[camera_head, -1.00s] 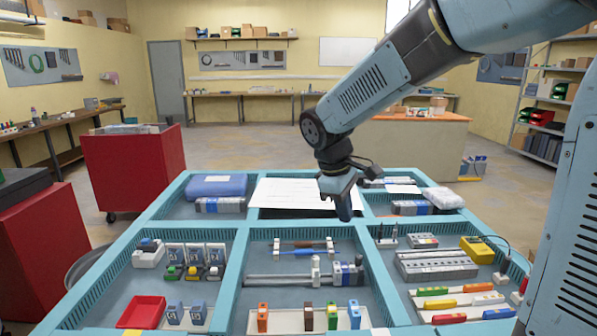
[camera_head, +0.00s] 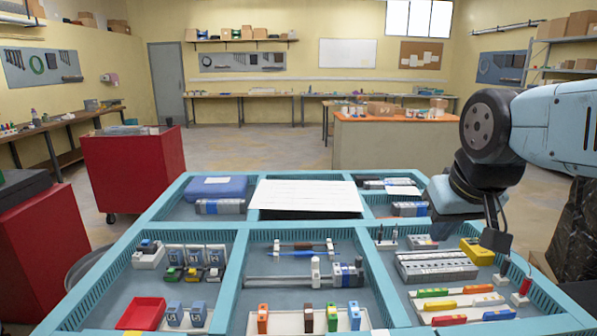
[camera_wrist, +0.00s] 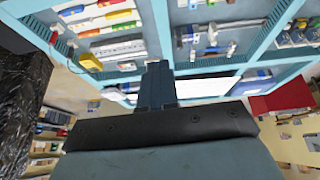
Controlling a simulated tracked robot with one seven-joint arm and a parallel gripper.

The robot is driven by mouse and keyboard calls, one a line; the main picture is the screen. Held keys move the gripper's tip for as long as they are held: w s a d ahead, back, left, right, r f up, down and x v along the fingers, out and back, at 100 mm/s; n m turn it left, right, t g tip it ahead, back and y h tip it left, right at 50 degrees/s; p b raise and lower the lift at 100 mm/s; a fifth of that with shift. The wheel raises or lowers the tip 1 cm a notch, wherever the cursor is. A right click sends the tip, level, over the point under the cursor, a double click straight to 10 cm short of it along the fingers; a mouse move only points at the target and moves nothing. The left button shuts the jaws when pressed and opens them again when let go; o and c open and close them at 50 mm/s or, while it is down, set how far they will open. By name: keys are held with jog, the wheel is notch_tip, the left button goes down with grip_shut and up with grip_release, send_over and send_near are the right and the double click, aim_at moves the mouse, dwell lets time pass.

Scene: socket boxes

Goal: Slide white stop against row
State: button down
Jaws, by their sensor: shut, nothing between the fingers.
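The white stop (camera_head: 315,271) stands upright on a grey rail (camera_head: 276,281) in the middle front compartment. The row of grey and blue modules (camera_head: 348,273) sits on the same rail just right of the stop, with a small gap between them. The rail and stop also show, small and turned over, in the wrist view, where the white stop (camera_wrist: 212,34) is near the top. My gripper (camera_head: 496,240) is at the right, above the right compartment and well away from the stop. Its fingers (camera_wrist: 158,82) are together and empty in the wrist view.
A yellow box (camera_head: 477,251) and a grey terminal block (camera_head: 436,266) lie in the right compartment near my gripper. Colored blocks stand in a tray (camera_head: 290,322) in front of the rail. Blue dividers (camera_head: 236,272) bound the compartments. The space above the rail is clear.

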jog(key=n+g+h, duration=0.3)
jog(key=n+g, duration=0.2)
jog(key=n, duration=0.8)
send_over(316, 272)
jog(key=s, duration=0.3)
notch_tip(316, 272, down, 8)
jog(key=w+a+f+n+h, duration=0.1)
jog(key=w+a+f+n, duration=0.3)
jog(key=a+f, duration=0.6)
jog(key=shift+n, duration=0.4)
jog(key=x, duration=0.5)
jog(key=s+x, duration=0.1)
jog(key=x, duration=0.2)
jog(key=shift+s, duration=0.1)
jog(key=d, duration=0.3)
jog(key=shift+f, duration=0.3)
jog(key=shift+d, duration=0.7)
